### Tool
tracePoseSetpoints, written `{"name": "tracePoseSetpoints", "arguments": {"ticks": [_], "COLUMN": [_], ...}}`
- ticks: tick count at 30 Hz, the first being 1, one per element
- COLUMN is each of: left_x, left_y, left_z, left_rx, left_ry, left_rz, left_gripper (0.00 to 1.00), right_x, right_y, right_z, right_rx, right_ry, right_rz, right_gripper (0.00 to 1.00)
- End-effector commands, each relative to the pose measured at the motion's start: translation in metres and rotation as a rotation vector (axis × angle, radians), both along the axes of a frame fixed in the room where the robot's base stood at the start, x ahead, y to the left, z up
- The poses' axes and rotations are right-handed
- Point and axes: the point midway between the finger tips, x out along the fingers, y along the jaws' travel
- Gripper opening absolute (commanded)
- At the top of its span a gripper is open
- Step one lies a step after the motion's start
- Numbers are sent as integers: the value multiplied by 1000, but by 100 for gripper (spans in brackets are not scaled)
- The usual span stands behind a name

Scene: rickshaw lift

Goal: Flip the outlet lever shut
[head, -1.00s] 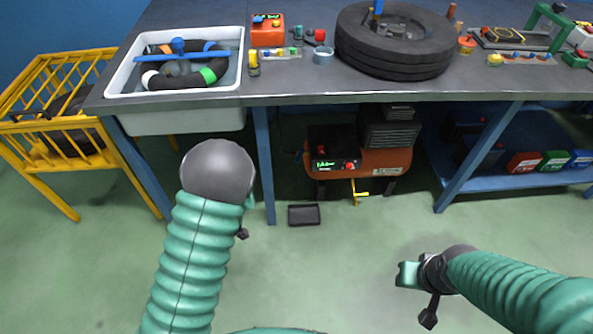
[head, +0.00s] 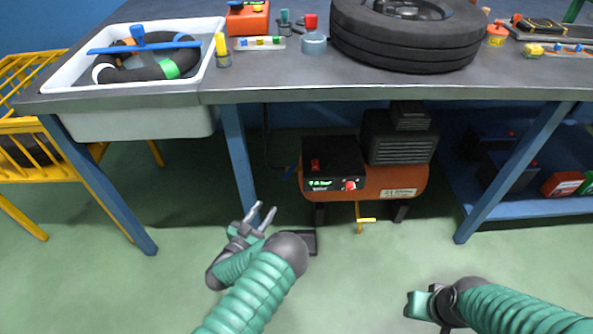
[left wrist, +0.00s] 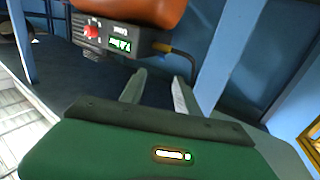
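The orange compressor (head: 372,182) stands on the floor under the workbench. A yellow lever (head: 366,220) hangs on a short stem beneath its tank, with its handle pointing right. My left gripper (head: 264,209) is open and empty, to the left of the compressor and lever, with its fingers pointing up and to the right. In the left wrist view, the two fingers (left wrist: 159,76) are apart with nothing between them. The compressor's control box (left wrist: 118,35) shows upside down beyond them; the lever does not show there. My right gripper (head: 418,304) is low at the right, away from the compressor.
The bench's blue leg (head: 238,160) stands close behind my left gripper. A black tray (head: 309,243) lies on the floor, partly hidden by my left arm. A blue lower shelf (head: 520,216) with boxes is at the right. The floor before the compressor is clear.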

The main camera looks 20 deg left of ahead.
Motion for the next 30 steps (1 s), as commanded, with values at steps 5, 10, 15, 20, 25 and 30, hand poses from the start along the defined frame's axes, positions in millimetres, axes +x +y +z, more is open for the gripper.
{"name": "tracePoseSetpoints", "arguments": {"ticks": [5,10,15,20,25,30], "left_x": [13,52,97,135,159,165], "left_y": [-3,-14,-24,-31,-35,-37], "left_z": [-4,-8,-9,-9,-6,-2], "left_rx": [-1,1,1,2,2,1], "left_ry": [-5,-5,-5,-4,-2,0], "left_rz": [-8,-9,-9,-7,-5,-4], "left_gripper": [38,38,38,38,38,38], "right_x": [-1,-1,-1,-1,-1,-1], "right_y": [0,1,1,1,1,1], "right_z": [-10,-33,-57,-78,-89,-90], "right_rx": [0,0,0,0,0,0], "right_ry": [1,1,1,1,1,1], "right_rz": [1,1,1,1,1,1], "right_gripper": [36,36,36,36,36,36]}}
